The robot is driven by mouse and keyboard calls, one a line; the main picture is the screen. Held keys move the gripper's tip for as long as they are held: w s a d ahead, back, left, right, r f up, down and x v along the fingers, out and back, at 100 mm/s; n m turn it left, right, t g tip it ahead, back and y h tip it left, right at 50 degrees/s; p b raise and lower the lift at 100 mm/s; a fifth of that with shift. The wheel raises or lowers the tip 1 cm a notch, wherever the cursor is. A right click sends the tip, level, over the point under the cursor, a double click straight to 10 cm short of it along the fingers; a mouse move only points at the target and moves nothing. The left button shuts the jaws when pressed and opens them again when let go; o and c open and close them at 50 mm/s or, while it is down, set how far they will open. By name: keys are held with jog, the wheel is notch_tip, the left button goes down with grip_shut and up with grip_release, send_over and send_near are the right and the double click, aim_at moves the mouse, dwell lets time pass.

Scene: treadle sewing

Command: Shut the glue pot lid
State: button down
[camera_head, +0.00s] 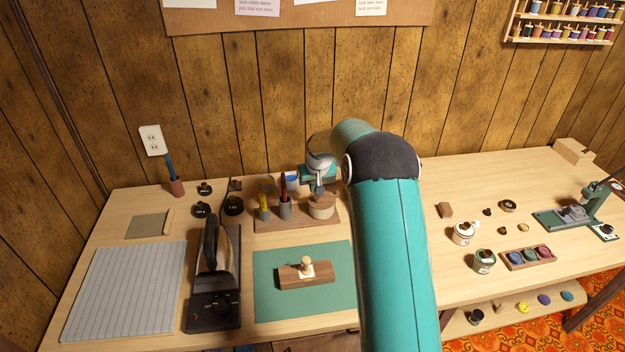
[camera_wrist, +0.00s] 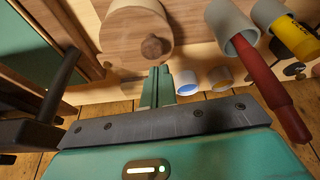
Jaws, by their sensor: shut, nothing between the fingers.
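A pale round wooden pot (camera_head: 321,208), which looks like the glue pot, stands at the right end of a wooden rack. In the wrist view its pale round top (camera_wrist: 128,28) shows near the upper edge. A brown knob (camera_wrist: 152,47) is at the side of that top nearest my fingers. The top looks covered, but I cannot tell whether the lid sits fully down. My gripper (camera_head: 318,191) is just above and behind the pot. In the wrist view its fingers (camera_wrist: 159,80) are shut and empty, close to the knob; I cannot tell if they touch.
The rack (camera_head: 265,222) also holds dark red and yellow tools in cups, left of the pot. A white-and-blue cup (camera_head: 291,180) stands behind. A stamp on a wooden block (camera_head: 306,275) lies on the green mat (camera_head: 275,305) in front. An iron (camera_head: 212,270) stands left.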

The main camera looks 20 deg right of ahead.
jog(key=shift+s+r, duration=0.1)
jog(key=shift+s, duration=0.2)
jog(key=shift+s, duration=0.1)
jog(key=shift+s+f, duration=0.3)
jog(key=shift+s, duration=0.35)
jog(key=v, duration=1.4)
jog(key=shift+w, duration=0.25)
